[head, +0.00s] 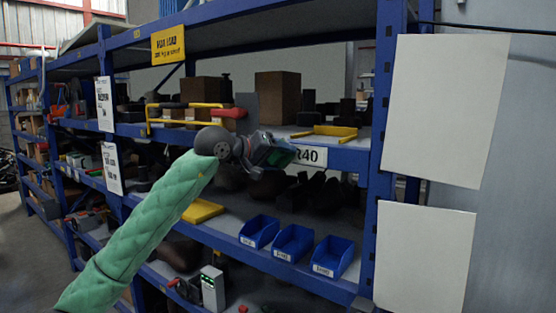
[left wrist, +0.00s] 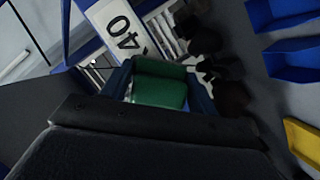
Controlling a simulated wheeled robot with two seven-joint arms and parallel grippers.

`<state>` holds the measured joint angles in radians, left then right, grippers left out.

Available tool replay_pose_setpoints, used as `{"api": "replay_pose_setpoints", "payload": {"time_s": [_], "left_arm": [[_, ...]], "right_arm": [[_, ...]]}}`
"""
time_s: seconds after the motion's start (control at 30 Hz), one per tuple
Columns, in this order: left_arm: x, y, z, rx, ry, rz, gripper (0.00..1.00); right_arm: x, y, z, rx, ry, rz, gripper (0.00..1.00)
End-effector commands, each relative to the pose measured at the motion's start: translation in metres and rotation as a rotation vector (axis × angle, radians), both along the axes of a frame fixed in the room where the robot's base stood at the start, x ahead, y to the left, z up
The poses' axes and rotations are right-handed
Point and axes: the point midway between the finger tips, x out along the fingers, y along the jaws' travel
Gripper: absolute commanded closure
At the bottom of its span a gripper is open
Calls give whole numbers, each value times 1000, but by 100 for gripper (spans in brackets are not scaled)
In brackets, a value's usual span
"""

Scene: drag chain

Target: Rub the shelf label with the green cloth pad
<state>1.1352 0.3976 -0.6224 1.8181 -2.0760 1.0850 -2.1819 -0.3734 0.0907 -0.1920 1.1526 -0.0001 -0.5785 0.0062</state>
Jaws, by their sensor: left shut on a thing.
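The shelf label (head: 309,155) is a white plate with black characters, "40" readable, on the blue shelf beam. In the head view my left gripper (head: 281,153) is in front of its left part and hides some of it. My left gripper is shut on the green cloth pad (left wrist: 159,84), which sits between its two fingers. In the left wrist view the label (left wrist: 122,30) is just beyond the pad, tilted. I cannot tell whether pad and label touch. In the head view only a bit of the pad (head: 280,157) shows. My right gripper is not in view.
Blue bins (head: 293,242) stand on the shelf below. A yellow tray (head: 331,132) lies on the shelf above the label. A blue upright post (head: 379,130) and white boards (head: 445,110) are to the right. Boxes and dark parts fill the shelves.

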Motion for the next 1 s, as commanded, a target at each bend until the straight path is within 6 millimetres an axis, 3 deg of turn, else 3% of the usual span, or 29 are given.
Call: {"api": "replay_pose_setpoints", "payload": {"time_s": [0.57,1.0], "left_arm": [[6,-5,-1,0,0,0,59],[-12,-28,-2,1,-2,-1,59]], "right_arm": [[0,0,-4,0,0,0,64],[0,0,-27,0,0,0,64]]}}
